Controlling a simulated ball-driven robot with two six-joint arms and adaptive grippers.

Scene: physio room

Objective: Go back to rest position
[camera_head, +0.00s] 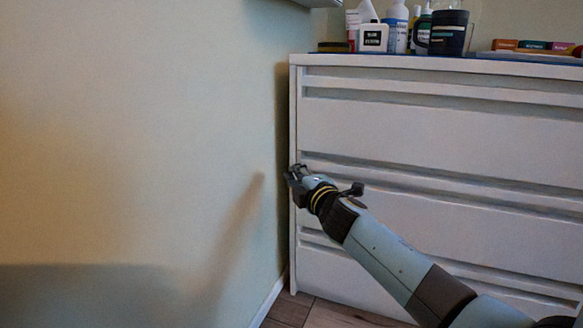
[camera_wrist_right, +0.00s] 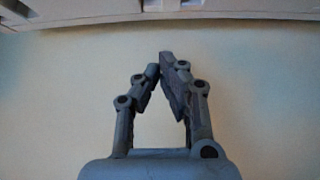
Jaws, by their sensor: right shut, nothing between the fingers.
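My right arm comes in from the lower right in the head view. My right gripper (camera_head: 292,172) is in front of the left edge of a white drawer cabinet (camera_head: 420,130), close to the wall. In the right wrist view the right gripper (camera_wrist_right: 160,70) has its two fingertips together with nothing between them. Pale wall fills most of that view behind the fingers. Whether the gripper touches the cabinet or the wall, I cannot tell. My left gripper is not in view.
The plain wall (camera_head: 130,130) fills the left side. Several bottles and a dark jar (camera_head: 449,33) stand on the cabinet top, with coloured boxes (camera_head: 535,45) at the right. Wooden floor (camera_head: 320,315) shows at the bottom. The cabinet edge (camera_wrist_right: 160,12) crosses the top of the wrist view.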

